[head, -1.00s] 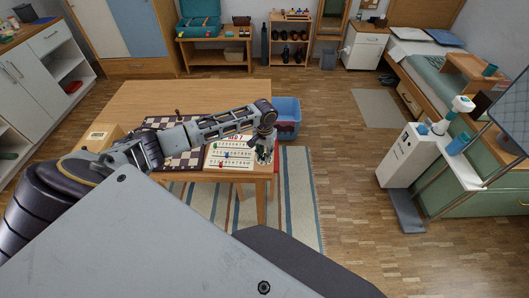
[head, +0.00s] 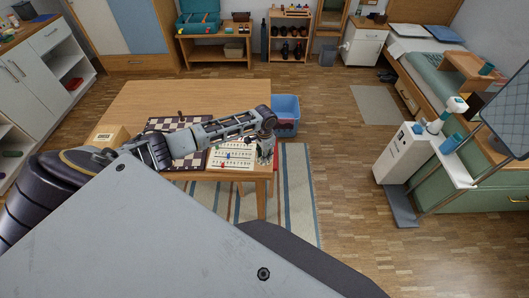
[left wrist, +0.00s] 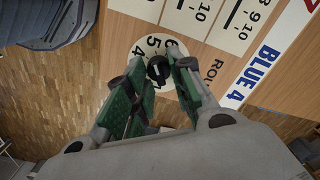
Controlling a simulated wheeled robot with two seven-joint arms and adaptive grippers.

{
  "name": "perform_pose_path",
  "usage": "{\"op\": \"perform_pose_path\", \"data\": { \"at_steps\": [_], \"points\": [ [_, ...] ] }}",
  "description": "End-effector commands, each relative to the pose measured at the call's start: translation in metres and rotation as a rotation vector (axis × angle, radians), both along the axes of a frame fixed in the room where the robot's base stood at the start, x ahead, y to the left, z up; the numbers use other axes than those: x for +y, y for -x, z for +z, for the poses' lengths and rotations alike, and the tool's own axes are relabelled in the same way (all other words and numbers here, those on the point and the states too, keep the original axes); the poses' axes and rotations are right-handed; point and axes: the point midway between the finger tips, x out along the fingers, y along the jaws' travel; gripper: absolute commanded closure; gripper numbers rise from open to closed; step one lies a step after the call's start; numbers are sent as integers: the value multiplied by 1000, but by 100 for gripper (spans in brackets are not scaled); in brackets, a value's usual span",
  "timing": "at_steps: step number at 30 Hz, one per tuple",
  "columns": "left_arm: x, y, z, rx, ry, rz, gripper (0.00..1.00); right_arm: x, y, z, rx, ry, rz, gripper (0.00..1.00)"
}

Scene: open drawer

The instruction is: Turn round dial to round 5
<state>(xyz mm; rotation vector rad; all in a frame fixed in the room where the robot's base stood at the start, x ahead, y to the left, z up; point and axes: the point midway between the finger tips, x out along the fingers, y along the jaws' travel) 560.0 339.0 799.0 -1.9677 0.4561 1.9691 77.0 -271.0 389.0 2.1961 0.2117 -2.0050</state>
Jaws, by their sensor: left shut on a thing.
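The scoreboard (head: 233,165) lies on the near right part of the wooden table, with rows of numbers and small colored pegs. Its round dial (left wrist: 176,47) shows in the left wrist view as a white disc with a black knob (left wrist: 158,67); the digits 5 and 4 are readable, and part of the printed word "ROUND" stands to its right. My left gripper (head: 265,152) is at the board's right end. In the left wrist view its green-padded fingers (left wrist: 155,82) are on both sides of the knob, shut on it. The fingers cover part of the dial. My right gripper is not in view.
A chessboard (head: 190,128) lies left of the scoreboard, beside a chess box (head: 108,135). A blue bin (head: 286,110) stands on the floor past the table's right edge. The back of the tabletop (head: 180,95) is clear.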

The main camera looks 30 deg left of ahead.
Motion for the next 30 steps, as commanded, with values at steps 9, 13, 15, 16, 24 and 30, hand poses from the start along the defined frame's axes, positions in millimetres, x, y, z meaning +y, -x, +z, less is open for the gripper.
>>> {"op": "perform_pose_path", "data": {
  "at_steps": [9, 13, 15, 16, 24, 30],
  "points": [
    [-1, 0, 1, -2, 1, -86, 100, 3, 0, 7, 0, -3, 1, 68],
    [-1, -1, 1, -2, 1, -95, 100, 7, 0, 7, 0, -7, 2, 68],
    [-1, -1, 1, -3, 1, -95, 100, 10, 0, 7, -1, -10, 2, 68],
    [-1, -1, 1, -3, 1, -95, 100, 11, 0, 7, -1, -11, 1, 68],
    [-1, -1, 1, -3, 1, -95, 69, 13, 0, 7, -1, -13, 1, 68],
    [-1, 0, 0, -2, 1, -94, 56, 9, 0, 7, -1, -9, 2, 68]
  ]
}}
